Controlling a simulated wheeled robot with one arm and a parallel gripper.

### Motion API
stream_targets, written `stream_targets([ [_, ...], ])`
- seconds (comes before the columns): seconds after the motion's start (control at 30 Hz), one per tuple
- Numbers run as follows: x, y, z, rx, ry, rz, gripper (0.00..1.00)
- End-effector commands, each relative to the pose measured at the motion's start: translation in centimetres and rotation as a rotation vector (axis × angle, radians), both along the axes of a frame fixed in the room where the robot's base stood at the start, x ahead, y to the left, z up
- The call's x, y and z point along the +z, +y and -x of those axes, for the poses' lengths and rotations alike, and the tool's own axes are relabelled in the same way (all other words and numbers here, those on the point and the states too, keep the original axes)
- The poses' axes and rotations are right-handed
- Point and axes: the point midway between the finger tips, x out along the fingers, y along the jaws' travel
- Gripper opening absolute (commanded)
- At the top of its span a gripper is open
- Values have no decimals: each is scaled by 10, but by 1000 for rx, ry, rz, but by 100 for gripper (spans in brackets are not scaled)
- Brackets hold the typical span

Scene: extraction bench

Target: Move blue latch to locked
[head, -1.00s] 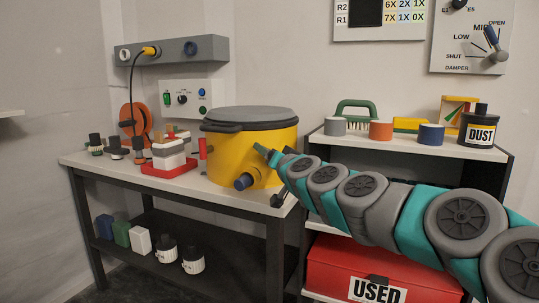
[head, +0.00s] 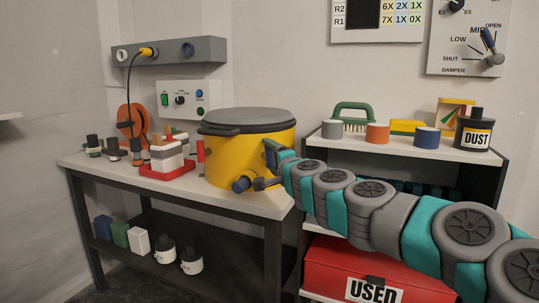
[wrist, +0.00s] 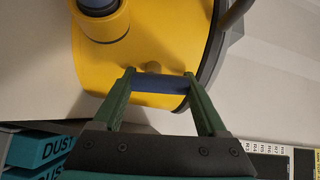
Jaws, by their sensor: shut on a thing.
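The blue latch (wrist: 165,84) is a short bar at the side of the yellow drum (wrist: 120,105), near the drum's dark rim. In the wrist view my gripper (wrist: 164,80) has its green fingers at the two ends of the bar, shut on it. A small yellow-brown knob (wrist: 153,69) shows on the drum just beyond the bar. In the head view my gripper (head: 271,150) is at the right side of the yellow drum (head: 226,160), below its grey lid (head: 247,116). There the latch is hard to tell apart from my gripper.
A blue-capped port (head: 241,184) sticks out low on the drum's front, also in the wrist view (wrist: 104,22). A red tray (head: 166,172) stands left of the drum on the bench (head: 100,160). A shelf with a dust jar (head: 474,133) and a red used box (head: 350,260) stands right.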

Motion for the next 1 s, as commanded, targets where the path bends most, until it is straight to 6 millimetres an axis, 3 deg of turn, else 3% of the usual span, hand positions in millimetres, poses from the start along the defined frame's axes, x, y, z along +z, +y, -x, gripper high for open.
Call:
stream_targets([
  [0.33,-2,0,0,2,59,-121,19],
  [0.87,-3,-1,-1,1,69,-141,20],
  [0.9,-3,-1,-1,1,69,-141,79],
  [1.0,-2,-1,-1,0,68,-140,90],
])
